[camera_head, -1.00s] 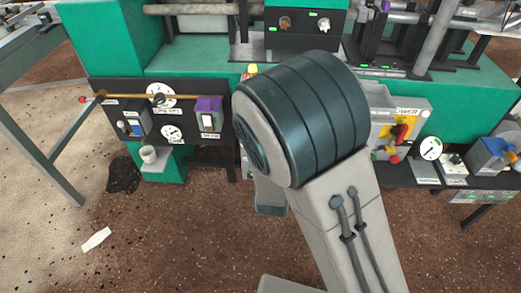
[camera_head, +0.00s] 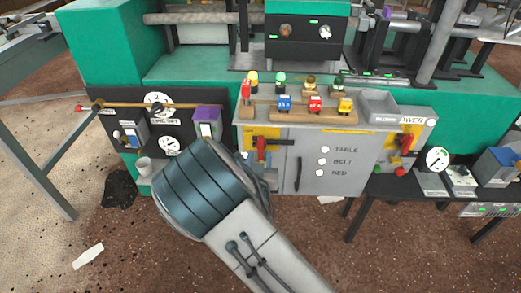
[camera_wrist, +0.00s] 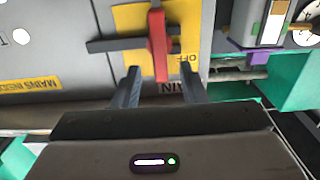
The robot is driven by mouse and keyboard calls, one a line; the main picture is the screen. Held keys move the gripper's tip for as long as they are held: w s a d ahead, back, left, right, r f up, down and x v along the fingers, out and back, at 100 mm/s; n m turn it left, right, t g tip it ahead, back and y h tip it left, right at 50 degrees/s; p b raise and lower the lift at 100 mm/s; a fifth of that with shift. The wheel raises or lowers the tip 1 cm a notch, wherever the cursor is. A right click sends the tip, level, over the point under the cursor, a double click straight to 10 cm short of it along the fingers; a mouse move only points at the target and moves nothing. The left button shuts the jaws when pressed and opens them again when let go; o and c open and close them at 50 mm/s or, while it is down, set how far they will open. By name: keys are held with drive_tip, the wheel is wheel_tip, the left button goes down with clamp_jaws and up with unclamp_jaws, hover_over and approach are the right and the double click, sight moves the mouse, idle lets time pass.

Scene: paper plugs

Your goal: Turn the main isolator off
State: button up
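The main isolator is a red handle (camera_head: 262,147) on a yellow plate at the left of the grey cabinet front. In the wrist view the red handle (camera_wrist: 158,45) stands upright in the picture on its yellow plate (camera_wrist: 130,18). A dark bar crosses beside it. An upside-down "OFF" label shows to its right and "MAIN" lettering below. My gripper (camera_wrist: 161,80) is open, with one finger on each side of the handle's lower end. I cannot tell whether they touch it. In the head view my arm hides the gripper.
A second red handle (camera_head: 407,143) on yellow is at the cabinet's right. A row of coloured plugs (camera_head: 315,104) lies on the cabinet top. A purple-topped switch box (camera_head: 207,117) is just left of the isolator. A dial panel (camera_head: 107,112) with a long brass rod is further left.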

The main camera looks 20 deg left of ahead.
sight(260, 148)
drive_tip(key=shift+x, duration=2.15)
clamp_jaws()
drive_tip(key=shift+s, duration=0.1)
